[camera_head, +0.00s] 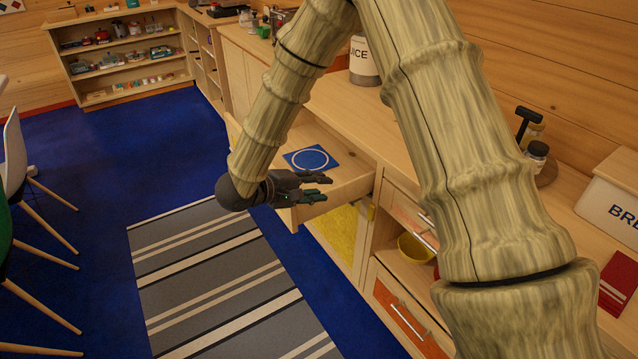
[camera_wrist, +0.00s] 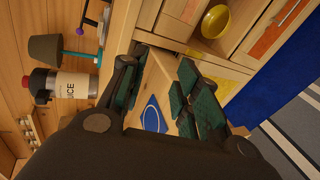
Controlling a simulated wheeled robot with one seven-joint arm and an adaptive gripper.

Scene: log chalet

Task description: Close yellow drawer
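A wooden drawer (camera_head: 352,188) stands pulled out from the counter, with a blue square mat marked with a white ring (camera_head: 311,159) inside it. The drawer's front face is turned away and partly hidden by my arm, so I cannot tell its colour. The mat also shows in the wrist view (camera_wrist: 152,117). My gripper (camera_head: 322,186) is at the drawer's near front corner, its fingers pointing right. In the wrist view my gripper (camera_wrist: 160,95) has its green-padded fingers spread apart, with part of the drawer seen between them. Whether it touches the drawer is unclear.
A yellow panel (camera_head: 343,236) is below the open drawer. A yellow bowl (camera_head: 415,248) sits in an open shelf above an orange-fronted drawer (camera_head: 398,312). A juice container (camera_head: 363,62) and bread box (camera_head: 612,200) stand on the counter. The striped rug (camera_head: 215,275) is clear.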

